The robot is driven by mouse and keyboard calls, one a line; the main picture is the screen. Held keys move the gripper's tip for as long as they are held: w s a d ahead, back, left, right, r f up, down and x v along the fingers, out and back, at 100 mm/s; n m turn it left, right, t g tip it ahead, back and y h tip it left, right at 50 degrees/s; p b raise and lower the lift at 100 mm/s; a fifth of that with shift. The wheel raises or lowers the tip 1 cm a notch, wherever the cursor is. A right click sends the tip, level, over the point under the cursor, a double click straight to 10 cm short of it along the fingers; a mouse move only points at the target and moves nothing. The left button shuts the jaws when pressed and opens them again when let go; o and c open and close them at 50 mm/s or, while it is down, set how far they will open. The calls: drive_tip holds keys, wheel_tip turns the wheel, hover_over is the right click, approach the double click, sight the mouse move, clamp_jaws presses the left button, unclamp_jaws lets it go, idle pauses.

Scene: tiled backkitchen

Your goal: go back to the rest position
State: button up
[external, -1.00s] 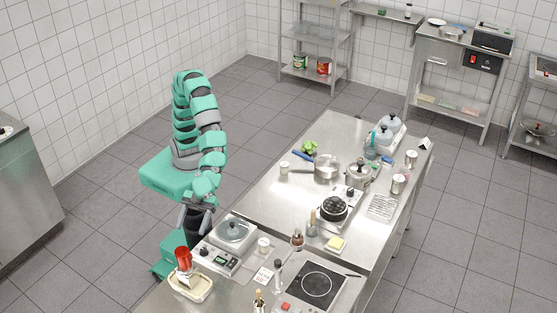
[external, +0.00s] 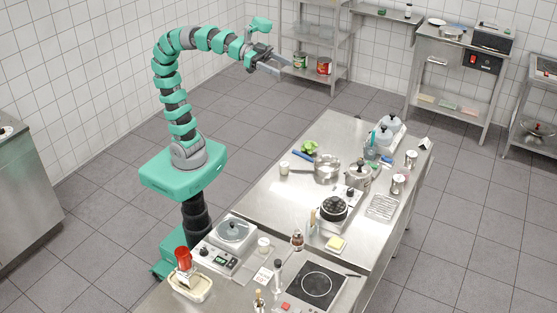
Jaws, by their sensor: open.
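My gripper (external: 275,67) is at the end of my raised green and grey arm, high above the floor behind the steel worktable (external: 262,195). Its two long grey fingers are spread apart, point to the right and hold nothing. In the picture they lie over the front of the steel shelf rack; they look clear of it, though the exact distance cannot be told.
The shelf rack (external: 308,50) holds cans. The floor between is clear.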

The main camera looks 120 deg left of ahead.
drive_tip(key=shift+n, duration=0.3)
drive_tip(key=s, duration=0.1)
drive_tip(key=s+r, duration=0.1)
drive_tip(key=s, duration=0.1)
drive_tip(key=s+a+r, duration=0.1)
drive_tip(key=shift+s+a+r, duration=0.1)
drive_tip(key=shift+s+r, duration=0.05)
drive_tip(key=shift+s, duration=0.2)
